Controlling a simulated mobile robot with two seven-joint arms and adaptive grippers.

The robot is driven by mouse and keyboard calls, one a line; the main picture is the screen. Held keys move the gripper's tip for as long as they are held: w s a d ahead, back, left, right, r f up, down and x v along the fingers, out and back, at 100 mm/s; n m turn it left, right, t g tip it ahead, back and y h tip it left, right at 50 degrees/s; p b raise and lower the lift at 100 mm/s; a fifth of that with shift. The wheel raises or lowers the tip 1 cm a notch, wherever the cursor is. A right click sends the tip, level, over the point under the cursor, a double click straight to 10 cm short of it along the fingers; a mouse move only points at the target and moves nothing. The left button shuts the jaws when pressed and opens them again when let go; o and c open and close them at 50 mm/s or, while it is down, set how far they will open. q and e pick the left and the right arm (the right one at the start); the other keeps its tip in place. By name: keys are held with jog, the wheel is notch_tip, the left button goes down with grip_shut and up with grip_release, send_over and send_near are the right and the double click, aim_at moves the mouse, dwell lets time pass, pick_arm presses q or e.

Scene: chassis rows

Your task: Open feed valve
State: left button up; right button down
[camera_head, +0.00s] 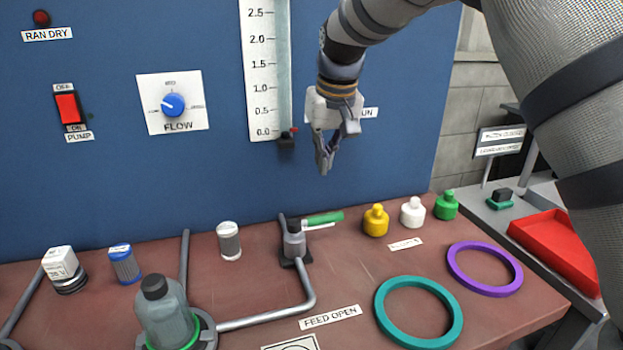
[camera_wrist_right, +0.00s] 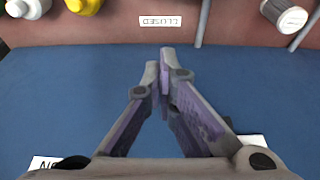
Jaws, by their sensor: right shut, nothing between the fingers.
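The feed valve (camera_head: 294,242) stands on the brown bench against the blue panel, on a grey pipe. Its green handle (camera_head: 323,218) points right, roughly along the panel. A "FEED OPEN" label (camera_head: 330,317) lies in front of it. My right gripper (camera_head: 325,168) is above and slightly right of the valve, in front of the panel, pointing down. Its fingers are closed and empty, apart from the handle. In the right wrist view the fingertips (camera_wrist_right: 163,58) are together, with a "CLOSED" label (camera_wrist_right: 175,20) beyond them. The handle is not clearly seen there. My left gripper is out of view.
Yellow (camera_head: 376,221), white (camera_head: 412,211) and green (camera_head: 446,205) bottles stand right of the valve. Teal (camera_head: 454,330) and purple (camera_head: 515,285) rings lie farther right. A grey bottle (camera_head: 165,315) stands front left. The panel carries a red pump switch (camera_head: 69,108) and blue flow knob (camera_head: 173,105).

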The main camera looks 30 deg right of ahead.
aim_at(318, 221)
jog(key=x, duration=0.6)
jog(key=s+b+x, duration=0.1)
jog(key=x, duration=0.2)
jog(key=shift+a+f, duration=0.15)
jog(key=shift+f, duration=0.05)
pick_arm(q)
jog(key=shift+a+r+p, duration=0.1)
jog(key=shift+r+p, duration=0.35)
jog(key=shift+p, duration=0.4)
pick_arm(e)
jog(key=s, duration=0.2)
jog(key=s+r, duration=0.1)
jog(key=shift+s+a, duration=0.25)
jog(key=shift+a, duration=0.15)
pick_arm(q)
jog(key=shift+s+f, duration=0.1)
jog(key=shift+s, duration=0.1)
pick_arm(e)
jog(key=shift+f, duration=0.1)
